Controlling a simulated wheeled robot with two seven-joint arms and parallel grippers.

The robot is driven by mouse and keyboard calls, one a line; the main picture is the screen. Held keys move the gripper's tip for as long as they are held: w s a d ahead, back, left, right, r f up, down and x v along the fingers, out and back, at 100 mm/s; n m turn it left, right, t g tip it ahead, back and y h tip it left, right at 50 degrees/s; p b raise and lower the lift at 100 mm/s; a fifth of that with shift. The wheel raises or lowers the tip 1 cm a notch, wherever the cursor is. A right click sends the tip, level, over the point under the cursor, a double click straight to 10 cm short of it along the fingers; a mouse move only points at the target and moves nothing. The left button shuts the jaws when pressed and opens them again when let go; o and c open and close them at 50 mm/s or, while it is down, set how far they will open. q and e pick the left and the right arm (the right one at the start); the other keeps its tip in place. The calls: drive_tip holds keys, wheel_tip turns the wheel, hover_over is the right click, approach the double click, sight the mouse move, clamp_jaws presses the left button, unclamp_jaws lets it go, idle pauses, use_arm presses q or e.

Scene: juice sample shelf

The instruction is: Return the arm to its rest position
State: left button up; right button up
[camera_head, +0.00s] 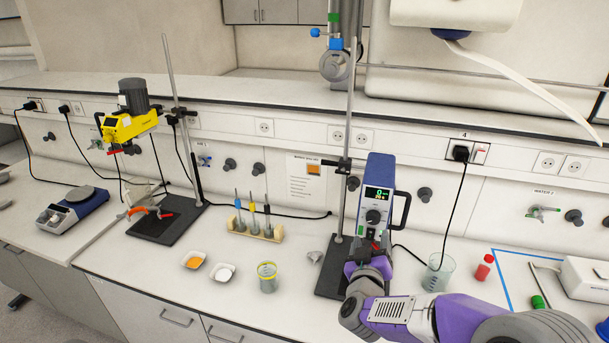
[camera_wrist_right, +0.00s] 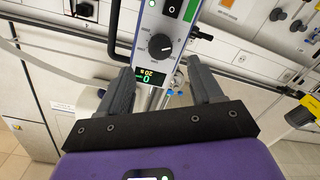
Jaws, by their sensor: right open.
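My right arm comes in from the lower right in the head view. Its gripper (camera_head: 372,258) is in front of the blue and white overhead stirrer (camera_head: 376,203), which is clamped to a stand. In the right wrist view the two dark fingers (camera_wrist_right: 163,88) are apart with nothing held between them. The stirrer (camera_wrist_right: 163,45), with its knob and green display, shows beyond and between the fingers. I cannot tell how much gap lies between fingers and stirrer. My left gripper is not in view.
A stand base (camera_head: 331,270) and a beaker (camera_head: 438,272) are near my right arm. A yellow stirrer (camera_head: 129,126) is farther left.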

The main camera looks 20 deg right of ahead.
drive_tip(key=s+a+f+g+y, duration=0.1)
drive_tip(key=a+f+g+y, duration=0.3)
drive_tip(key=f, duration=0.9)
drive_tip(key=s+a+f+g+y, duration=0.15)
drive_tip(key=a+f+y, duration=0.35)
drive_tip(key=f, duration=0.7)
drive_tip(key=s+a+f+m+g+y, duration=0.1)
drive_tip(key=s+a+f+g, duration=0.25)
drive_tip(key=s+f, duration=0.3)
drive_tip(key=s+a+f+m+g+y, duration=0.1)
drive_tip(key=s+a+f+g+y, duration=0.15)
drive_tip(key=s+a+f, duration=0.45)
drive_tip(key=s+a+f+g+y, duration=0.15)
drive_tip(key=s+f+g, duration=0.3)
drive_tip(key=s, duration=0.45)
wheel_tip(320, 180, down, 9)
drive_tip(key=w+t+h+b, duration=0.1)
drive_tip(key=b, duration=0.8)
drive_tip(key=shift+a+f+b, duration=0.15)
drive_tip(key=shift+b, duration=0.25)
